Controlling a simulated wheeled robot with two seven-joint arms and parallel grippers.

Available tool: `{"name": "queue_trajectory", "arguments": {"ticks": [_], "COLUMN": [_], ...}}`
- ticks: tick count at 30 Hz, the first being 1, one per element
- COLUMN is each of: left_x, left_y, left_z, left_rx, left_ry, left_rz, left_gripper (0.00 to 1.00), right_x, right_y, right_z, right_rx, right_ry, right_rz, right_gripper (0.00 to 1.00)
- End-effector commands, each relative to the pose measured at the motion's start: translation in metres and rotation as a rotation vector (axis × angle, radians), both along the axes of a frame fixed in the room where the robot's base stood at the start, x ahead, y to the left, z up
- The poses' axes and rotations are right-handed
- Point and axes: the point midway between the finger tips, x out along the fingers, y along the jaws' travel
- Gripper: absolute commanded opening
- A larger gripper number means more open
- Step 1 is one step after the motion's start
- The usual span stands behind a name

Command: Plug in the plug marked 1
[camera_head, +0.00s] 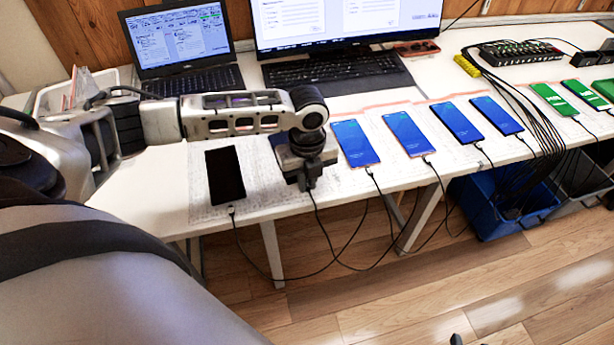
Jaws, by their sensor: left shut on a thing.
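My left gripper (305,178) points down at the table's front edge, shut on a small plug whose cable (320,220) hangs below it. The plug itself is mostly hidden by the fingers. A phone beneath the gripper is largely covered, so I cannot tell whether the plug touches it. A black-screened phone (225,176) lies to the left, with a cable plug (231,210) at its lower end. No number marks are readable. My right gripper is not recognisable in view.
Several blue-screened phones (408,133) with cables lie to the right, then green-screened ones (553,101). A laptop (182,45) and keyboard (335,70) stand behind. Cables hang over the front edge. A blue crate (490,215) stands below the table.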

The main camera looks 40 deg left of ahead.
Motion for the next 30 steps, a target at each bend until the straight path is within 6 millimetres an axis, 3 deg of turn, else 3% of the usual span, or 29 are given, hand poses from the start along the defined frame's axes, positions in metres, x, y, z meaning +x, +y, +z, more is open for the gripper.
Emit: {"name": "queue_trajectory", "arguments": {"ticks": [30], "left_x": [-0.0003], "left_y": [0.0003], "left_z": [-0.0004], "left_rx": [0.0], "left_ry": [0.001], "left_rz": [0.0], "left_gripper": [0.0], "right_x": [0.0], "right_y": [0.0001], "right_z": [0.0093], "right_rx": [0.001], "right_ry": [-0.001], "right_rz": [-0.001], "right_gripper": [0.36]}}
